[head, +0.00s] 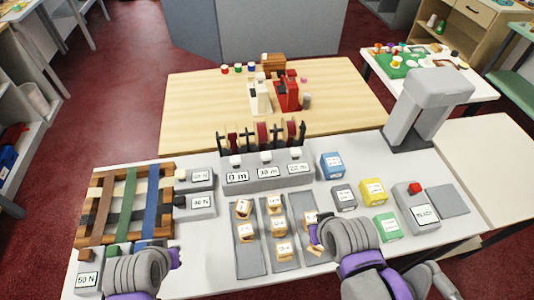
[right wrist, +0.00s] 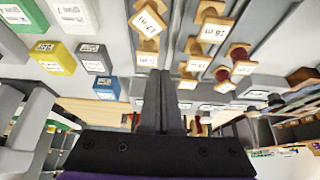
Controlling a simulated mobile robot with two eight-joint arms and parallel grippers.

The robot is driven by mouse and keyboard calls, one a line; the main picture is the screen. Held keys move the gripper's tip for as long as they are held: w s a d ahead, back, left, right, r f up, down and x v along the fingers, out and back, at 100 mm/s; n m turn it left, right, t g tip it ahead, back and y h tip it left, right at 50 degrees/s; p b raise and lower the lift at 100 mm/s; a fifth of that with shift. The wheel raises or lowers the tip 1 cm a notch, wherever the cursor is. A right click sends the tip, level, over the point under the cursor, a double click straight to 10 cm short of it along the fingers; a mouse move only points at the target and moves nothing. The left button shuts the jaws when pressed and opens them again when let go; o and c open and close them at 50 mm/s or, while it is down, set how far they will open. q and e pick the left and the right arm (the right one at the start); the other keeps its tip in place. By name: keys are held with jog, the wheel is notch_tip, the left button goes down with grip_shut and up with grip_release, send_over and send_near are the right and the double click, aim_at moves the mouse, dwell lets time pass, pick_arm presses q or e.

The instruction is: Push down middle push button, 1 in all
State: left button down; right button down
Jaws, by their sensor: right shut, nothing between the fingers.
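A long grey box (head: 268,183) at the back of the white counter has three white push buttons, left (head: 235,160), middle (head: 265,156) and right (head: 295,153). Labels below them read about 0 m, 30 m and 22 m. None of the buttons is clearly made out in the right wrist view. My right gripper (right wrist: 162,75) is shut and empty, its two dark fingers together. In the head view it is over the right grey spool tray, well in front of the button box. My left gripper (head: 175,258) is at the front left; its fingers are not clear.
Grey trays (head: 250,267) hold several labelled wooden spools between my arms and the button box. A woven strap frame (head: 84,230) and grey weight boxes (head: 196,205) stand left. Blue (head: 332,166), yellow (head: 372,191) and green (head: 386,227) blocks and a red-buttoned box (head: 424,214) stand right.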

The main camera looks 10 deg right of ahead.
dwell(0.7)
pick_arm(q)
jog(key=shift+s+f+b, duration=0.3)
jog(key=shift+f+b, duration=0.3)
jog(key=shift+f, duration=0.25)
pick_arm(e)
notch_tip(320, 180, up, 9)
jog(key=m+t+y, duration=0.2)
jog(key=y, duration=0.3)
send_over(268, 157)
pick_arm(q)
jog(key=shift+f, duration=0.1)
pick_arm(e)
jog(key=shift+f, duration=0.15)
